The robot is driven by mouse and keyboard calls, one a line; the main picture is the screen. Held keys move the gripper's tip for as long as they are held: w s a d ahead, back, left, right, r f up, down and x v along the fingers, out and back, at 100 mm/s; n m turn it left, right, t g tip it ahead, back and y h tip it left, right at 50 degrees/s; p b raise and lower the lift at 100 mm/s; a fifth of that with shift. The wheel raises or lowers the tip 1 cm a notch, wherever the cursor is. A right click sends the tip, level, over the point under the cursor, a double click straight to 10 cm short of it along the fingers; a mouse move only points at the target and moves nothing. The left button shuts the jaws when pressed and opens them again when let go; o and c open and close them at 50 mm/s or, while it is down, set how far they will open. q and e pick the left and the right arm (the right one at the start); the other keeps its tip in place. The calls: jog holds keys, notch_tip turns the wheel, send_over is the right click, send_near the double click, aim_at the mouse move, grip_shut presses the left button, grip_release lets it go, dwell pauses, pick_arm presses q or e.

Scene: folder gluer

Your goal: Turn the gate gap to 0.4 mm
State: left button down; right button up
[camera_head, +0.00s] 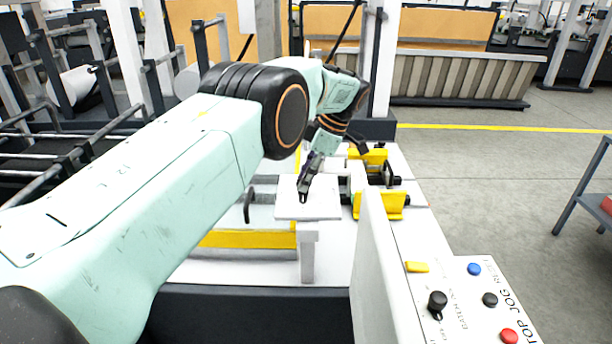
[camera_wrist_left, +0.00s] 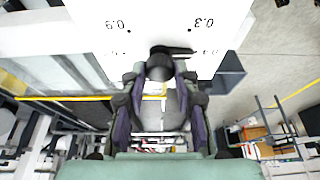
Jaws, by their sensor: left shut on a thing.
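My left gripper (camera_head: 303,192) is down at a white plate (camera_head: 325,208) in the middle of the head view. In the left wrist view, my left gripper (camera_wrist_left: 160,98) has its fingers closed around a dark round knob (camera_wrist_left: 159,64) on a white dial face (camera_wrist_left: 160,15). The knob's pointer (camera_wrist_left: 182,50) points right, close to a number that looks like 0.4 but is partly covered. Another number, 0.3, stands above it, and more upside-down numbers are at left. In the head view the knob is hidden or too small to tell. My right gripper is not in view.
A white upright panel (camera_head: 370,245) stands right of the plate. Beside it is a control panel (camera_head: 475,300) with a black knob and blue, black and red buttons. Open floor (camera_head: 500,180) is at right.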

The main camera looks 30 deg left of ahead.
pick_arm(q)
jog(key=shift+s+d+f, duration=0.1)
jog(key=shift+s+f, duration=0.05)
jog(key=shift+f, duration=0.1)
jog(key=c, duration=1.4)
grip_release()
jog(key=o, duration=0.4)
jog(key=shift+r, duration=0.1)
jog(key=shift+r, duration=0.15)
notch_tip(320, 180, up, 10)
